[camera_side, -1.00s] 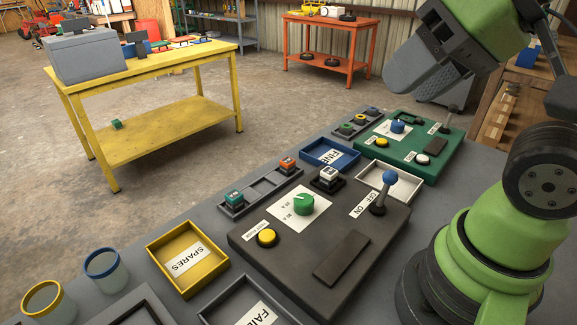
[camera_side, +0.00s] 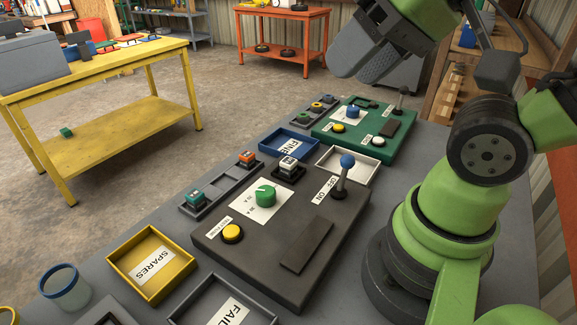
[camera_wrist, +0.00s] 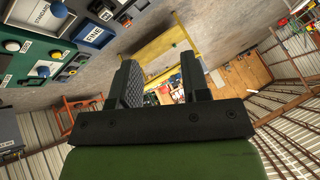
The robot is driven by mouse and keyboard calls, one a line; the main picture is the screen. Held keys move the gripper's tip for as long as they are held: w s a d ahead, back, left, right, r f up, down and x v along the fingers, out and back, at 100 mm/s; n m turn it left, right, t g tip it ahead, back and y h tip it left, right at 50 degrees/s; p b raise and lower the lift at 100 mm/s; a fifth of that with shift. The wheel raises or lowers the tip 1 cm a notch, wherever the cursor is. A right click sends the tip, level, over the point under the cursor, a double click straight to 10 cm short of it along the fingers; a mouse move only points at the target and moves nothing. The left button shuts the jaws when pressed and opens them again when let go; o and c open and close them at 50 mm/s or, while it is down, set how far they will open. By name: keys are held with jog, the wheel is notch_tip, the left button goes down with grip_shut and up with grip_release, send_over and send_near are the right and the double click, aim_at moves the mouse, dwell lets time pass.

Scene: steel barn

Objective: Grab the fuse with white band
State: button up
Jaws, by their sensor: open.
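A fuse with a white upper part (camera_side: 288,163) and a dark mark sits upright in a black holder at the back of the dark control panel (camera_side: 325,250). An orange fuse (camera_side: 247,157) and a teal fuse (camera_side: 195,198) sit in a grey slotted rack (camera_side: 222,188) to its left; fine bands on them are too small to tell. My gripper (camera_side: 355,70) is raised high at the top right, well apart from the fuses and empty. In the wrist view its two fingers (camera_wrist: 162,82) stand apart and face the yellow table and room.
A green knob (camera_side: 266,194), a yellow button (camera_side: 232,233) and a blue-tipped lever (camera_side: 345,172) stand on the dark panel. A yellow SPARES tray (camera_side: 115,267), a blue FINE tray (camera_side: 271,147) and a green panel (camera_side: 318,130) are nearby.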

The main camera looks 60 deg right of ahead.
jog(key=shift+o, duration=0.2)
jog(key=o, duration=0.3)
jog(key=n+g+h, duration=0.2)
jog(key=n+g, duration=0.2)
jog(key=g, duration=0.3)
send_over(286, 159)
notch_tip(286, 159, down, 20)
jog(key=shift+s+f, duration=0.1)
jog(key=shift+s, duration=0.05)
jog(key=shift+f, duration=3.05)
